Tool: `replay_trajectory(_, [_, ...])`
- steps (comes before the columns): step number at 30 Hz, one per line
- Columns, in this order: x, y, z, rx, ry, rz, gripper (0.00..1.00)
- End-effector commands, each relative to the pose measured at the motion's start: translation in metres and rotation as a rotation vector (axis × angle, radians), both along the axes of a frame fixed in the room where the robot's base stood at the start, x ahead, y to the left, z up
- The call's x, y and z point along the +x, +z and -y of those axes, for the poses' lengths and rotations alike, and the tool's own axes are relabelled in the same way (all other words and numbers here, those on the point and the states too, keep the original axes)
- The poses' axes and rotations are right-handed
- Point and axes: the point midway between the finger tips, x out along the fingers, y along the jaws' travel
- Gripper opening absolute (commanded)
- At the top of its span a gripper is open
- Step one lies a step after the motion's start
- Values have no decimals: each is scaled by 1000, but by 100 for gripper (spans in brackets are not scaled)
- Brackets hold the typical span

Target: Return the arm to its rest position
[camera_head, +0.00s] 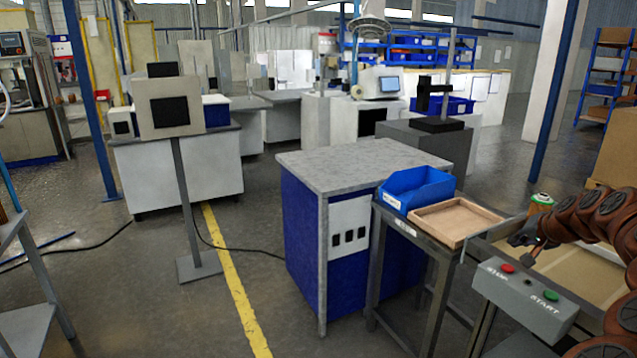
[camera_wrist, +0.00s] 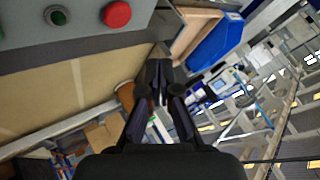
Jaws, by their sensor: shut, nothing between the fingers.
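My gripper (camera_head: 522,240) is at the right of the head view, at the end of my brown-jointed arm, above the edge of a tan-topped bench (camera_head: 590,268). In the wrist view my gripper (camera_wrist: 158,72) points away from the camera with its dark fingers together and nothing between them. A green-and-orange can-like cartridge (camera_head: 541,203) stands just behind the gripper in the head view; its lower part is hidden by the arm.
A grey control box (camera_head: 525,297) with a red STOP and a green START button is in front of the gripper. A blue bin (camera_head: 416,188) and a shallow wooden tray (camera_head: 457,222) sit on a stand to the left. A grey-topped blue cabinet (camera_head: 345,165) stands beyond. Open floor lies left.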

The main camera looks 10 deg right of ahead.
Motion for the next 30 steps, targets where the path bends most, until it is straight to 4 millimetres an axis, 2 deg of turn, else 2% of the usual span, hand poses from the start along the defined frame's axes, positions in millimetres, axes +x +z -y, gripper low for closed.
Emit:
replay_trajectory(2, [5,6,-15,0,29,-2,0])
replay_trajectory(5, [13,18,-53,2,102,-16,0])
replay_trajectory(8, [18,36,-109,0,207,-39,0])
replay_trajectory(9, [17,40,-134,0,254,-55,0])
replay_trajectory(14, [2,57,-230,-18,433,-125,0])
replay_trajectory(18, [-34,63,-309,-44,586,-216,0])
replay_trajectory(21, [-69,62,-356,-70,679,-291,0])
replay_trajectory(24, [-110,57,-392,-97,759,-377,0])
replay_trajectory(26, [-136,53,-409,-114,797,-429,0])
replay_trajectory(30, [-201,40,-435,-152,866,-561,0])
